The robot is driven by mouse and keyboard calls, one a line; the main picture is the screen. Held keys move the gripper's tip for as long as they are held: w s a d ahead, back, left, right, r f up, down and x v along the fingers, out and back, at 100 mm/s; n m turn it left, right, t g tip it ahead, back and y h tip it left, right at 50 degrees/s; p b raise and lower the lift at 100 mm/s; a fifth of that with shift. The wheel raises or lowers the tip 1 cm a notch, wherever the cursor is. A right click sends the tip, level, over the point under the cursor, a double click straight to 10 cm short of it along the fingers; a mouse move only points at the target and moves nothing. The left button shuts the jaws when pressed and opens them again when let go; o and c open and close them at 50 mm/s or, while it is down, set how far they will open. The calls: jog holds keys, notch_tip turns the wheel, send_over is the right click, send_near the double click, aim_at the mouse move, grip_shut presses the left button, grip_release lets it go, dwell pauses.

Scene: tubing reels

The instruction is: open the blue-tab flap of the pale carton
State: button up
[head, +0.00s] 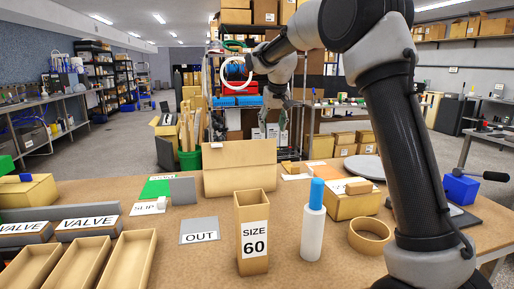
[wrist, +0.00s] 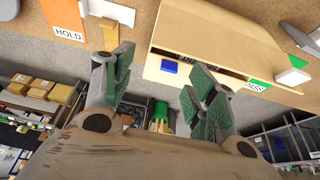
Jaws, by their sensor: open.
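The pale carton (head: 238,168) stands at the back middle of the table in the head view, its tab side facing away. In the wrist view the carton (wrist: 225,28) fills the upper right, with a blue tab (wrist: 169,66) on its near edge. A dark gap runs along that edge; I cannot tell how far the flap is open. My gripper (wrist: 160,80) is open and empty, its green-padded fingers on either side of the tab in the picture. No contact shows. In the head view my gripper (head: 283,122) hangs beyond the table's back edge, partly hidden.
A SIZE 60 box (head: 254,235), a white bottle with a blue cap (head: 313,222) and a tape ring (head: 370,237) stand in front of the carton. A HOLD card (wrist: 70,33) and a PASS card (wrist: 255,86) flank it. Open floor lies behind the table.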

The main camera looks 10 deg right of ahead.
jog(key=w+a+f, duration=0.1)
jog(key=w+f, duration=0.2)
jog(key=f, duration=0.1)
jog(key=w+a+f, duration=0.1)
jog(key=w+f, duration=0.2)
jog(key=f, duration=0.1)
jog(key=w+a+f, duration=0.1)
jog(key=w+f, duration=0.3)
jog(key=shift+a, duration=0.25)
jog(key=shift+s, duration=0.1)
grip_shut()
jog(key=shift+r, duration=0.1)
